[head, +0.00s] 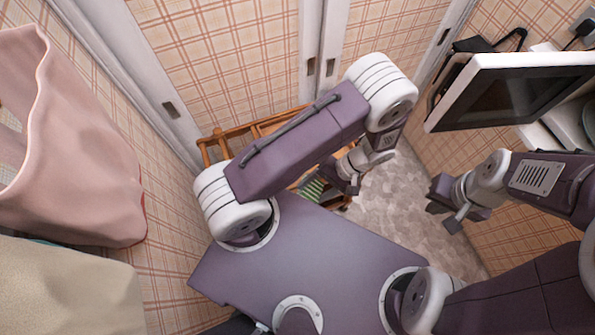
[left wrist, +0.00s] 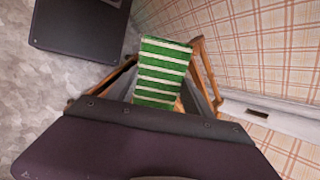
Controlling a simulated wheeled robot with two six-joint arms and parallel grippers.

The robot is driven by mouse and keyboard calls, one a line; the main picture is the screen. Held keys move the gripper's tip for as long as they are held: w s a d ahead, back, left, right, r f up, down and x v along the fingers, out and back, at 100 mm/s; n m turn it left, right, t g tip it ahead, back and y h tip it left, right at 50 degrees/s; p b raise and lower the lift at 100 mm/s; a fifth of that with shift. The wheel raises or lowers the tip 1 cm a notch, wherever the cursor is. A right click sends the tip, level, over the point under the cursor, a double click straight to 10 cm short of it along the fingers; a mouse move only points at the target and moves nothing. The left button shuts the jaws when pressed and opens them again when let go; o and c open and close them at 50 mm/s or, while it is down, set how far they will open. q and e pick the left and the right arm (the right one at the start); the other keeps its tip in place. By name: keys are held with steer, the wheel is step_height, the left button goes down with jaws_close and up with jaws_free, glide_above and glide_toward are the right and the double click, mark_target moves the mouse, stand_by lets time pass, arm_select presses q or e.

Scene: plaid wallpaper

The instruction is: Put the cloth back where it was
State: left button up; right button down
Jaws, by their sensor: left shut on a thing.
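A green cloth with white stripes (left wrist: 160,72) stands out plainly in the left wrist view. It also shows in the head view as a small patch (head: 312,190), partly covered by my left arm. My left gripper (head: 343,182) is shut on the cloth, low beside a wooden rack (head: 228,140). The rack also shows behind and beside the cloth in the left wrist view (left wrist: 207,72). I cannot tell whether the cloth touches the rack. My right gripper (head: 452,207) is at the right, away from the cloth, with nothing visible in it; its jaw gap is unclear.
A pink bag-like item (head: 75,150) and a beige item (head: 65,290) are at the left near the plaid wall. A white-framed appliance (head: 475,95) juts out at upper right. Mottled floor (head: 400,205) is open between my grippers.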

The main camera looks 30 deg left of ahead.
arm_select(q)
steer(key=w+d+f+n+h+b, duration=0.4)
steer(key=w+n+b, duration=0.1)
steer(key=w, duration=0.4)
steer(key=w+a+n+t+h+b, duration=0.2)
steer(key=w+a+n+t+b, duration=0.1)
steer(key=w+a+t+b, duration=0.1)
steer(key=shift+w+a+r+n+t+b, duration=0.4)
steer(key=shift+w+b, duration=0.35)
steer(key=shift+w, duration=0.5)
steer(key=s+a+f, duration=0.1)
steer(key=a+f, duration=0.1)
steer(key=a, duration=0.1)
steer(key=s+a+f+b, duration=0.1)
steer(key=a+f, duration=0.2)
steer(key=a, duration=0.1)
steer(key=s+a+f+b, duration=0.1)
steer(key=a+f, duration=0.1)
steer(key=a, duration=0.2)
steer(key=shift+s+a+f, duration=0.15)
steer(key=shift+s, duration=0.2)
step_height(320, 180, down, 4)
steer(key=shift+b, duration=0.7)
steer(key=shift+f, duration=0.1)
steer(key=o, duration=1.5)
steer(key=shift+c, duration=0.2)
